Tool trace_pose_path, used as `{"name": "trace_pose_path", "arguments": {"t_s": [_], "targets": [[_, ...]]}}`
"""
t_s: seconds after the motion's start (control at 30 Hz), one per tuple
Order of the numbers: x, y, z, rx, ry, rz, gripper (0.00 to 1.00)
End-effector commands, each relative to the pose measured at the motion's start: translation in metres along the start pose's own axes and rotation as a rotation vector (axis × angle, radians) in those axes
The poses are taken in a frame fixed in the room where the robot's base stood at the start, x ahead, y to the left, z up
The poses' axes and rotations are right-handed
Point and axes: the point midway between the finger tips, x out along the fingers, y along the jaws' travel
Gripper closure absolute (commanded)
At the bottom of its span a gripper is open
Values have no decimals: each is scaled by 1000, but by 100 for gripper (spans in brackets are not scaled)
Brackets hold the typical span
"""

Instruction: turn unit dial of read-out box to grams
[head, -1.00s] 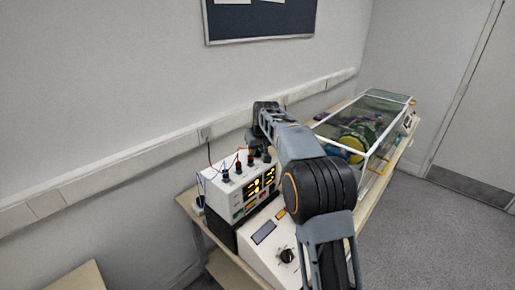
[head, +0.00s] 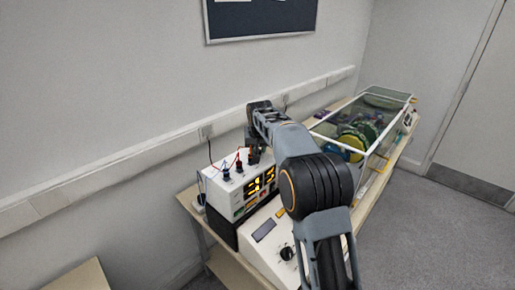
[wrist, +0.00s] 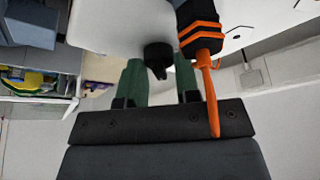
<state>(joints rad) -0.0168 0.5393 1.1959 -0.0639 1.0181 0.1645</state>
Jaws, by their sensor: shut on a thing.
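The read-out box (head: 219,188) is white with lit yellow digits on its front, too small to read. Coloured plugs and leads stand on its top. My gripper (wrist: 158,75) is at the box, its green fingers on either side of a small black dial (wrist: 158,52), shut on it. An orange plug (wrist: 203,40) with its lead is just right of the fingers in the wrist view. The dial's markings cannot be read.
A white sloped console (head: 262,247) with a black knob (head: 287,253) stands in front of the box. A clear-walled case (head: 384,112) with green and blue machinery is farther along the bench. The wall is close behind; grey floor (head: 440,235) is open at right.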

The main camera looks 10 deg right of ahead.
Motion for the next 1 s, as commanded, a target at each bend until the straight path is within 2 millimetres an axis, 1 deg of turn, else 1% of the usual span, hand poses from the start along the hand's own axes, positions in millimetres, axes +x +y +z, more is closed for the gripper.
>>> {"name": "trace_pose_path", "arguments": {"t_s": [0.07, 0.1, 0.33, 0.57, 0.67, 0.77, 1.0], "targets": [[1, 0, 1, 1, -3, 0, 93], [1, 0, 1, 1, -3, 0, 69], [0, 0, 0, 0, -1, 0, 47], [0, 0, 0, 0, 0, -1, 46], [-5, 0, 0, 0, 2, -1, 46], [-18, 0, 0, 0, 3, -1, 46], [-66, 0, 0, 0, 5, -1, 46]]}}
